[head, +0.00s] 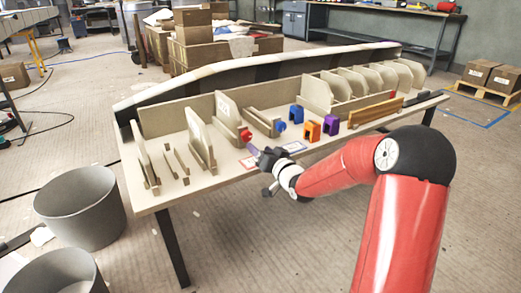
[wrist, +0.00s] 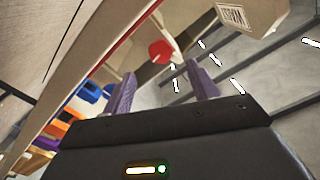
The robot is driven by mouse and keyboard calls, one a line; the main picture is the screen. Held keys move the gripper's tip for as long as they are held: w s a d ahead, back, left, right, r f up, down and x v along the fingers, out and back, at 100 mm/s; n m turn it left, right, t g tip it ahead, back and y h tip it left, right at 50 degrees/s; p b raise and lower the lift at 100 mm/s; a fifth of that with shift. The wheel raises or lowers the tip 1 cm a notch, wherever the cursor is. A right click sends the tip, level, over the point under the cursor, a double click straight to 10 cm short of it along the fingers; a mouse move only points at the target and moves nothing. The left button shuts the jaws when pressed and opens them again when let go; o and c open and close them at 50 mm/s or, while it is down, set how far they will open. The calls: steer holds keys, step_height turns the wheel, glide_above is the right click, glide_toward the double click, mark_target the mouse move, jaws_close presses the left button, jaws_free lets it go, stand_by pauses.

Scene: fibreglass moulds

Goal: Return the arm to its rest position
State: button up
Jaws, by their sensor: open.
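My red arm (head: 345,168) reaches from the lower right towards the front edge of the table. My gripper (head: 258,157) is at its end, over or just in front of the table's front edge; I cannot tell its exact height. In the wrist view my gripper (wrist: 161,70) shows two purple fingers standing apart. Nothing is held between them. A red piece (wrist: 160,52) shows beyond the gap, apart from the fingers as far as I can see.
The long table (head: 170,192) carries upright mould panels (head: 200,137). Blue (head: 296,113), orange (head: 312,131) and purple (head: 330,125) blocks stand right of my gripper, with a small red piece (head: 246,135) behind it. Grey bins (head: 80,205) stand at left. Open floor lies in front.

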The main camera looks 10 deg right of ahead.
steer(key=shift+a, duration=0.1)
steer(key=shift+s+a+r+g, duration=0.2)
steer(key=shift+a+r+g, duration=0.05)
steer(key=shift+r+g, duration=0.05)
steer(key=s+r+g+h+p, duration=0.2)
steer(key=s+r+g, duration=0.1)
steer(key=s, duration=1)
steer(key=s+a+r+n+g+h+p, duration=0.1)
steer(key=s+r+g+p, duration=0.2)
steer(key=s, duration=1)
steer(key=s+a+r+g+h+p, duration=0.1)
steer(key=s+r+g, duration=0.4)
steer(key=s, duration=0.9)
steer(key=shift+n+h+p, duration=0.4)
steer(key=shift+h+p, duration=0.4)
steer(key=shift+p, duration=0.35)
